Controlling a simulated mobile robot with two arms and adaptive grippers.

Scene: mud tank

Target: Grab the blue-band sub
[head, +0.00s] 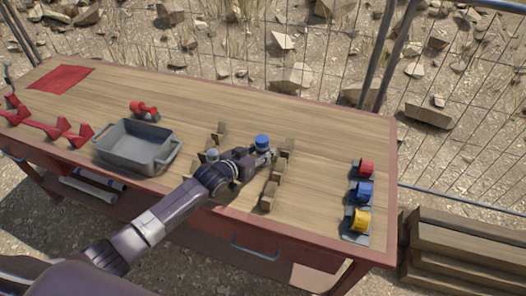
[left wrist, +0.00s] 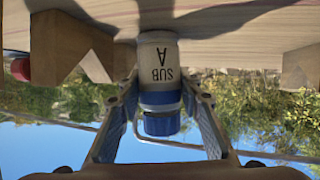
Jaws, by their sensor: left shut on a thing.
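The blue-band sub (left wrist: 158,62) is a pale cylinder marked "SUB A", with a blue band and a blue end. It appears upside down in the left wrist view, between the two fingers. In the head view its blue end (head: 262,142) shows just beyond my left gripper (head: 264,156), among the wooden V-blocks. My left gripper (left wrist: 160,112) is shut on the sub around its blue-banded part. The sub's other end is close to the wooden tabletop; I cannot tell if it touches. My right gripper is out of view.
Wooden V-blocks (head: 270,190) stand on both sides of the gripper. A grey tray (head: 137,146) is to the left, with a red piece (head: 145,109) behind it. Red stands (head: 45,128) line the left edge. Red, blue (head: 359,191) and yellow holders stand right. The back right is clear.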

